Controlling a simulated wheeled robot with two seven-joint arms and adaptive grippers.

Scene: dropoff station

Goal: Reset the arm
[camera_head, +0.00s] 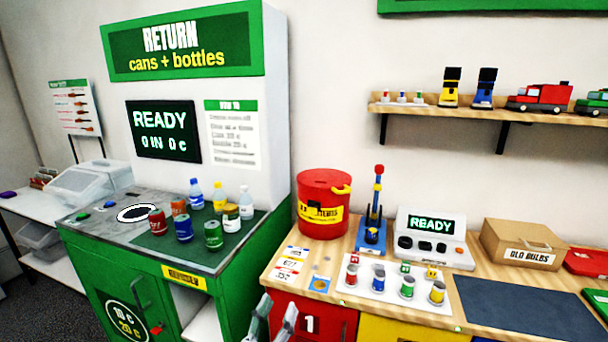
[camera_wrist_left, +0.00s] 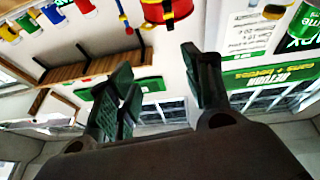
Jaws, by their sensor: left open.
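My left gripper (camera_head: 276,303) is at the bottom edge of the head view, in front of the gap between the green return machine and the wooden counter. Its two fingers are apart with nothing between them. The left wrist view also shows the open, empty fingers (camera_wrist_left: 157,65), with the room appearing upside down behind them. The rest of my left arm is below the head view. My right gripper is in neither view.
The return machine (camera_head: 193,100) holds several cans and bottles on its top. The wooden counter (camera_head: 290,254) carries a red bucket (camera_head: 322,222), a grey READY console (camera_head: 433,250), a can holder and a cardboard box (camera_head: 522,243). A shelf (camera_head: 425,110) hangs above.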

